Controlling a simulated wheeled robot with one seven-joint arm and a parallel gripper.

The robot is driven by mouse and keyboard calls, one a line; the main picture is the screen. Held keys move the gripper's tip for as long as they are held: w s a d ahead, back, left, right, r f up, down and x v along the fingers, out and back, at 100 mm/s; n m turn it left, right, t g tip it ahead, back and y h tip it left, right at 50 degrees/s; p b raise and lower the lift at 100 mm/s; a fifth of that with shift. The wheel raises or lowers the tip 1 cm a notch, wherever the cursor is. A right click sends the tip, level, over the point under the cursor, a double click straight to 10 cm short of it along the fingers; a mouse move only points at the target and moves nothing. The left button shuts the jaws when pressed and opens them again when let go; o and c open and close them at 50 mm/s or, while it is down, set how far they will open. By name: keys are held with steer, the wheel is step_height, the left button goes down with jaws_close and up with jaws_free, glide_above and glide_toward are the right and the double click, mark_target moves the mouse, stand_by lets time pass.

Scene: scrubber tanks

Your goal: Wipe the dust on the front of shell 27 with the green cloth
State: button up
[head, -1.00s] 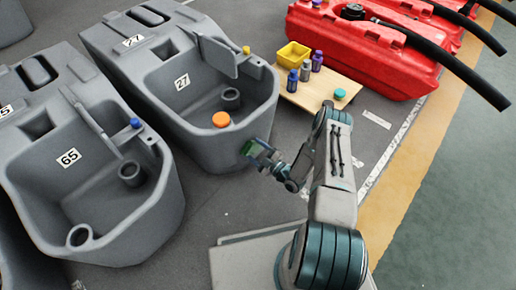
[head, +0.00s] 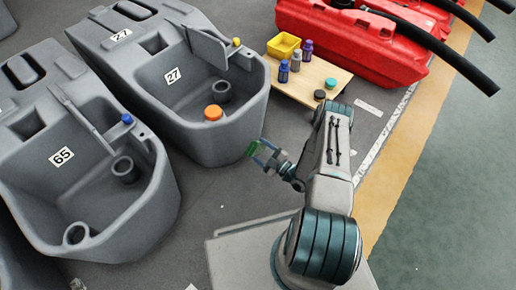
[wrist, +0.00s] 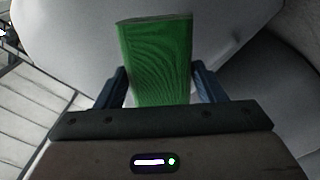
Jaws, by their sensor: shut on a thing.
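Shell 27 (head: 190,127) is a grey tank with "27" labels, in the upper left middle of the head view. An orange cap (head: 213,112) sits inside its front rim. My gripper (head: 262,152) is just in front of the shell's rounded front end, at its lower right. It is shut on the green cloth (wrist: 157,62), which stands up as a folded pad between the two fingers in the wrist view. A pale grey curved surface lies behind the cloth there. I cannot tell whether the cloth touches the shell. No dust is clearly visible.
Shell 65 (head: 150,205) stands to the left, close beside shell 27. A wooden board (head: 326,84) with a yellow bin (head: 284,45), bottles and lids is behind my arm. Red tanks (head: 350,45) with black hoses stand at the back right.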

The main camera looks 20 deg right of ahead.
steer(key=shift+v, duration=1.5)
